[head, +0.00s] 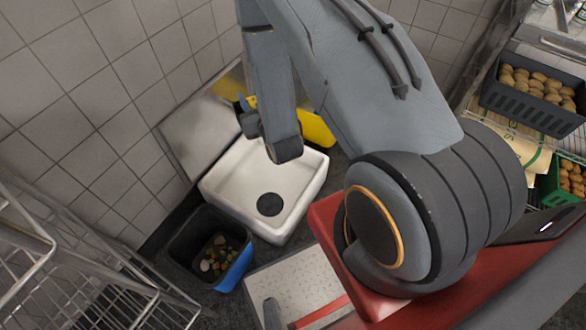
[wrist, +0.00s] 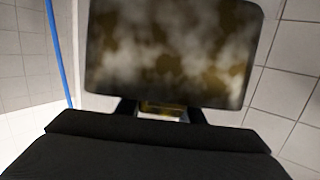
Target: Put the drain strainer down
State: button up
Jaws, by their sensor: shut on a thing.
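In the wrist view my gripper (wrist: 160,110) is shut on the drain strainer (wrist: 172,52), a flat, roughly rectangular piece with rounded corners and blotchy brown and whitish stains. It fills the upper middle of that view and hides what lies behind it. In the head view my arm hangs over the white floor basin, and the gripper and strainer cannot be made out clearly. The white basin (head: 222,187) stands on the floor against the tiled wall, with a dark round spot (head: 269,204) in its bottom.
A black bin (head: 185,240) with food scraps and a blue side stands left of the basin. A yellow object (head: 318,128) is behind it. A wire rack (head: 75,255) is at lower left. Shelves with a dark crate (head: 525,105) of brown round items are at right.

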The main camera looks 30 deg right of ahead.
notch_tip(320, 180, down, 37)
jog(key=d+m+g+h+b, duration=0.2)
jog(key=m+g+h+b, duration=0.55)
jog(key=b, duration=3.65)
jog(key=w+d+f+t+h+b, duration=0.15)
jog(key=w+d+f+b, duration=0.25)
jog(key=w+d+f, duration=0.5)
jog(key=w+d+f+t+b, duration=0.35)
jog(key=w+f, duration=0.35)
jog(key=f, duration=0.5)
jog(key=shift+n, duration=0.35)
jog(key=f+b, duration=0.2)
jog(key=f, duration=0.1)
jog(key=f+b, duration=0.2)
jog(key=f, duration=0.1)
jog(key=d+f+b, duration=0.1)
jog(key=f+b, duration=0.1)
jog(key=f, duration=0.1)
jog(key=shift+f, duration=0.1)
jog(key=o, duration=1.3)
